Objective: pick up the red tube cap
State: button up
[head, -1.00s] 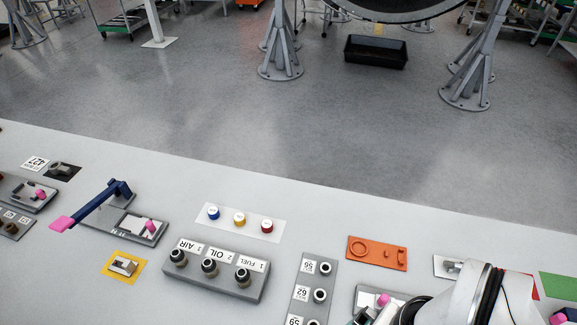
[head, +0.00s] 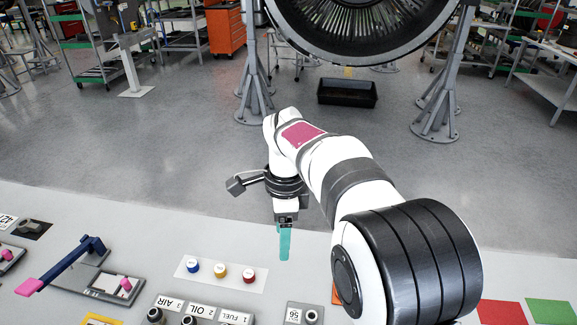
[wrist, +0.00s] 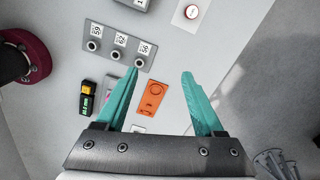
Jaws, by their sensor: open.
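The red tube cap (head: 249,276) stands at the right end of a white strip (head: 212,282), beside a yellow cap (head: 221,271) and a blue cap (head: 193,266). The red cap lies beyond the fingertips.
A grey block labelled AIR, OIL, FUEL (head: 200,311) stands in front of the caps. A grey plate with numbered fittings (wrist: 118,46) and an orange tray (wrist: 152,98) lie below my gripper. A blue lever with a pink end (head: 68,263) rises at the left.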

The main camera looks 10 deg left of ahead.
aim_at(250, 273)
jog(key=w+a+f+m, duration=0.3)
jog(key=w+a+f, duration=0.1)
jog(key=a+f, duration=0.4)
jog(key=f, duration=0.4)
jog(key=a+f, duration=0.1)
jog(key=f, duration=0.9)
jog(key=shift+a, duration=0.4)
grip_shut()
